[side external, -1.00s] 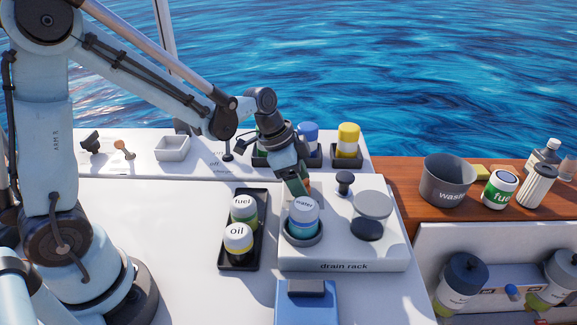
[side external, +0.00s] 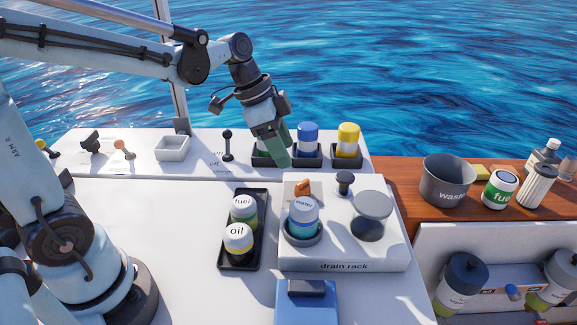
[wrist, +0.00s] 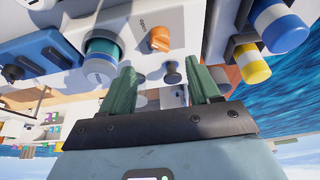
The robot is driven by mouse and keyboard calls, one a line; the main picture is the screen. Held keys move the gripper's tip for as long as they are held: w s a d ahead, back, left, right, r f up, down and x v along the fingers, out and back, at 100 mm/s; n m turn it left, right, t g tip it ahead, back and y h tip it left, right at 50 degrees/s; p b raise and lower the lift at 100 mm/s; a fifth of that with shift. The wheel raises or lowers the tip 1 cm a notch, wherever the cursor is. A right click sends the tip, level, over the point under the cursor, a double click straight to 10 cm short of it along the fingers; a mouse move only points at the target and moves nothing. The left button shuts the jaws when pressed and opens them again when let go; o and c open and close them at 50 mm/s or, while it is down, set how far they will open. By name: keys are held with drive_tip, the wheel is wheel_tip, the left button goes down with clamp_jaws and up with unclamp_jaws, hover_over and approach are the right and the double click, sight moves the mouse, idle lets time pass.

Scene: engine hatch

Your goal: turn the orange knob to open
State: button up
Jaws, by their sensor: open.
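The orange knob (side external: 302,187) sits on the back left part of the white drain rack box (side external: 340,266). Its raised grip lies at a slant in the side view.
The water filter (side external: 304,216) stands in front of the knob, with a black post knob (side external: 344,182) and a grey disc (side external: 372,205) to its right. The fuel and oil filters stand in a black tray (side external: 225,262). Blue (side external: 308,138) and yellow (side external: 347,140) capped jars stand behind.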

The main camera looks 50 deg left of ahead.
drive_tip(key=shift+v, duration=1.15)
drive_tip(key=shift+s+a+f+n+t+y, duration=0.2)
drive_tip(key=shift+s+f+n+t+y, duration=0.35)
drive_tip(key=shift+s+n, duration=0.95)
drive_tip(key=shift+s+a+f+n+t+y, duration=0.25)
drive_tip(key=shift+s+n+t+y, duration=0.45)
drive_tip(key=shift+s+n, duration=0.75)
drive_tip(key=shift+s+a+f+n+t+y, duration=0.15)
drive_tip(key=shift+s+f+n+t+y, duration=0.25)
drive_tip(key=shift+s+n+t, duration=0.8)
drive_tip(key=shift+s+n+g, duration=0.1)
drive_tip(key=shift+n+g, duration=0.25)
drive_tip(key=shift+n, duration=0.1)
